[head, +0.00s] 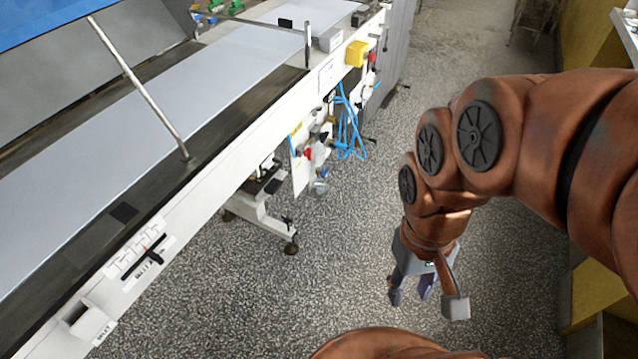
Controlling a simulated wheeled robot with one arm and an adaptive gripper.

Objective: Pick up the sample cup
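I cannot make out a sample cup in the head view. My gripper (426,297) hangs over the speckled floor at the right of the picture, at the end of my copper-coloured arm. Its grey fingers are spread apart and point down. A small purple piece (428,286) shows between them, partly hidden; I cannot tell whether it is part of the gripper or a separate thing. The gripper is well apart from the conveyor machine.
A conveyor machine with a pale belt (150,135) and a white side frame (215,190) runs along the left. Blue hoses (348,125) and a yellow box (356,54) are on its side. A machine foot (290,248) stands on the floor. The floor (345,255) between machine and gripper is clear.

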